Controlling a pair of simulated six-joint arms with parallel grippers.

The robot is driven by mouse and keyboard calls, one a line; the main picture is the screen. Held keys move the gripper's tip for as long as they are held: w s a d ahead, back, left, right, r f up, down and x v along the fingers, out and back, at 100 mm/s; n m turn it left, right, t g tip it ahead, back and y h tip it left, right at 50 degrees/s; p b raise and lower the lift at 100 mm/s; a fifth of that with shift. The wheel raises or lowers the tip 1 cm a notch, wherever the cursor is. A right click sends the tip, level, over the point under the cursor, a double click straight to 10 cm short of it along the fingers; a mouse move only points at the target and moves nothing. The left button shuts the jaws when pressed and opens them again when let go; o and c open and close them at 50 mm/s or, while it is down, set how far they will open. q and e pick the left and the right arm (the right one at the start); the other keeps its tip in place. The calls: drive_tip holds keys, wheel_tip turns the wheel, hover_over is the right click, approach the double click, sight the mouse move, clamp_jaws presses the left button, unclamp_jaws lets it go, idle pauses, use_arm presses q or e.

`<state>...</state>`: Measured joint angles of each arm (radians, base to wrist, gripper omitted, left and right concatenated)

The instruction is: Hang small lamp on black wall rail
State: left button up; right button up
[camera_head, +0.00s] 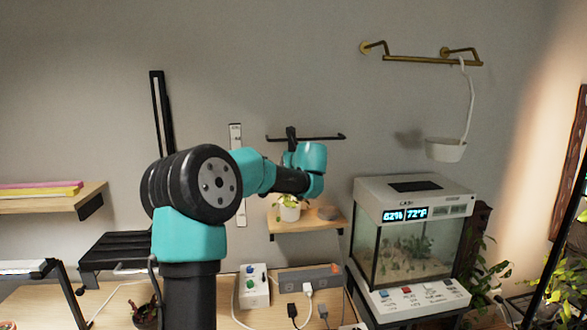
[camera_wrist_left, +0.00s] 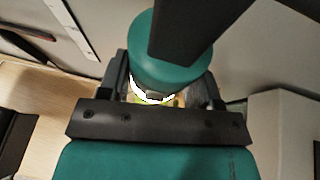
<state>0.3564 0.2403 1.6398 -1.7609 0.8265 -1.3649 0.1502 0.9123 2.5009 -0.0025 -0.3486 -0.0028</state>
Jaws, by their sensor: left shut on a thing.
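The black wall rail (camera_head: 325,137) runs level on the wall, near the middle of the head view. My left arm reaches toward it, and its teal wrist end (camera_head: 313,158) is just in front of and below the rail. In the left wrist view my left gripper (camera_wrist_left: 163,88) is shut on the small lamp, whose bright lit edge (camera_wrist_left: 150,97) shows between the fingers. In the head view my wrist hides most of the lamp. A black upright piece overlaps the rail there; I cannot tell whether it touches the rail. My right gripper is out of view.
Below my wrist a wooden shelf (camera_head: 310,224) holds a potted plant (camera_head: 289,211). A glass terrarium (camera_head: 410,245) stands on the right. A white hanging pot (camera_head: 446,150) hangs from a brass rail (camera_head: 430,60) at upper right. A power strip (camera_head: 310,276) lies on the table.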

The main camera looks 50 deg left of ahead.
use_arm(q)
drive_tip(key=shift+w+a, duration=0.6)
drive_tip(key=shift+a, duration=0.25)
drive_tip(key=shift+f, duration=0.7)
drive_tip(key=shift+f, duration=0.3)
idle(0.7)
drive_tip(key=o, duration=1.1)
drive_tip(key=shift+d, duration=0.1)
drive_tip(key=v, duration=1.7)
drive_tip(key=shift+s+d+r, duration=0.1)
drive_tip(key=shift+s+d, duration=0.05)
drive_tip(key=shift+s, duration=0.05)
